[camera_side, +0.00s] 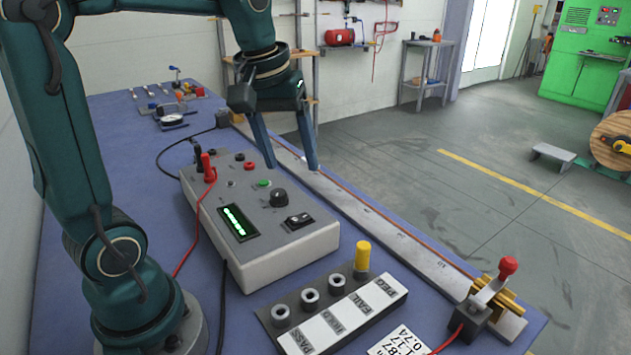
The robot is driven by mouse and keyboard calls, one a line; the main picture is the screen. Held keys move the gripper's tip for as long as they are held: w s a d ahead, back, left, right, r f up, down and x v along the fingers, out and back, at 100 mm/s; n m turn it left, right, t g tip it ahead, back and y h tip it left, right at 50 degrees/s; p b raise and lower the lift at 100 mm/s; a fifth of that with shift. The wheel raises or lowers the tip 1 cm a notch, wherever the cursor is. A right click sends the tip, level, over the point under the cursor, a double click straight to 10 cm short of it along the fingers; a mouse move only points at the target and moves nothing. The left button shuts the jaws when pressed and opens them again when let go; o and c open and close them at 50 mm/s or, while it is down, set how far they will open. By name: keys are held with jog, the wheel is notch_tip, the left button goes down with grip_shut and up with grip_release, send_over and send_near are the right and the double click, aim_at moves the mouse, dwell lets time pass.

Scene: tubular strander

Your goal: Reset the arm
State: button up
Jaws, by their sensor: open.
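My gripper (291,168) hangs over the right rear part of a grey test box (280,240). Its two blue fingers point down and stand apart, with nothing visible between them. The box has a lit green display (238,221), a black knob (279,197), a black switch (299,220) and a green button (264,183). I cannot tell how high the fingertips are above the box or the metal rail behind it.
A peg board (332,304) with a yellow peg (362,256) is in front. A long metal rail (400,242) ends at a red-knobbed clamp (507,266). A red lead (192,243) and a dial gauge (172,119) lie on the blue bench.

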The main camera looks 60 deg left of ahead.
jog(key=s+d+f+m+t, duration=0.2)
jog(key=s+d+f+m, duration=0.1)
jog(key=s+d+m, duration=0.4)
jog(key=s, duration=0.2)
jog(key=shift+s+d+f+m+t+h, duration=0.3)
jog(key=shift+s+f+m+t, duration=0.05)
jog(key=shift+s+m+t, duration=0.05)
